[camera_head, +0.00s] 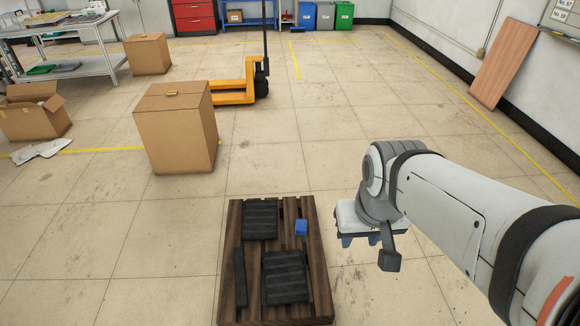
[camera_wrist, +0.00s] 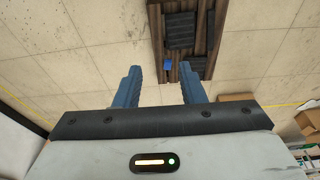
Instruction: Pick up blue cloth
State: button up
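A small blue cloth (camera_head: 301,227) lies on the right side of a dark wooden pallet (camera_head: 234,215), beside black flat items. In the wrist view the blue cloth (camera_wrist: 168,66) shows beyond the fingertips, on the pallet (camera_wrist: 157,40). My gripper (camera_head: 360,241) is in the air to the right of the pallet, apart from the cloth. In the wrist view my gripper (camera_wrist: 171,68) has its two blue fingers spread wide with nothing between them.
Black ribbed pieces (camera_head: 286,277) and a narrow black bar (camera_head: 240,278) lie on the pallet. A cardboard box (camera_head: 176,135) stands behind it at left, with a yellow pallet jack (camera_head: 235,92) farther back. The floor right of the pallet is clear.

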aim_at(301, 225)
jog(key=z, duration=4.9)
jog(key=k, duration=0.55)
jog(key=u, duration=0.2)
